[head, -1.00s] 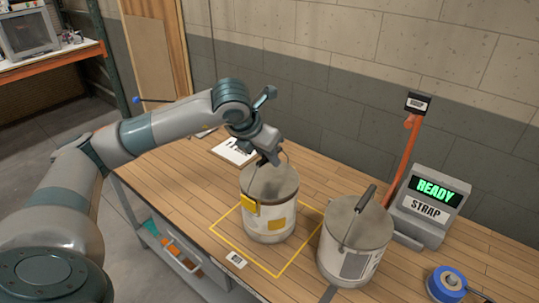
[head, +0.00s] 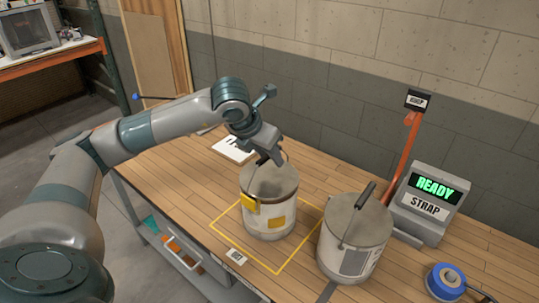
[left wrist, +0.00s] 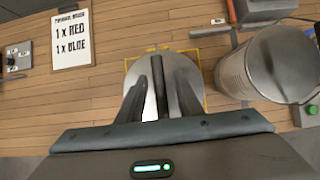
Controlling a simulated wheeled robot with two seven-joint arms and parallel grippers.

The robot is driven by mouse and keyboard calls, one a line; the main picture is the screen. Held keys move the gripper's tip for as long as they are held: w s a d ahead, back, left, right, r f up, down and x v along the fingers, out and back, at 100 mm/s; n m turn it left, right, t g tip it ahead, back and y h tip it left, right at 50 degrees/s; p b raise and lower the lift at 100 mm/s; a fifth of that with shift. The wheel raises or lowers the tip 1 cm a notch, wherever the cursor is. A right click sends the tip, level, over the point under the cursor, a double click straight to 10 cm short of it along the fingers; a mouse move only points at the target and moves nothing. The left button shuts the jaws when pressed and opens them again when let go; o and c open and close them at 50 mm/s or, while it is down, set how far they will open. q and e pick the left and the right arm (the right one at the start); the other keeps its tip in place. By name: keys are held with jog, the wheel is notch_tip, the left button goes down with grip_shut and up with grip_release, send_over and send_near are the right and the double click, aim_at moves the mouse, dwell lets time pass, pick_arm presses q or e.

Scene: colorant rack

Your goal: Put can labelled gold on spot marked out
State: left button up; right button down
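A grey metal can (head: 262,213) with yellow-gold patches stands upright inside the yellow outlined square (head: 281,271) on the wooden bench. No wording on it is readable. In the left wrist view its round lid (left wrist: 187,68) lies below my fingers, with the dark handle grip (left wrist: 159,85) crossing it. My left gripper (head: 270,158) is at the top of this can. In the left wrist view its two fingers (left wrist: 160,90) stand apart on either side of the handle grip, with gaps showing, so it looks open around it. My right gripper is out of view.
A second grey can (head: 347,247) with a pale label and raised handle stands close to the right. A printed sheet (head: 232,149) lies behind the gold-patched can.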

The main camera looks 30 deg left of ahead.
pick_arm(q)
jog(key=b+v, duration=0.3)
jog(key=v, duration=0.9)
jog(key=shift+f, duration=0.15)
dwell(0.5)
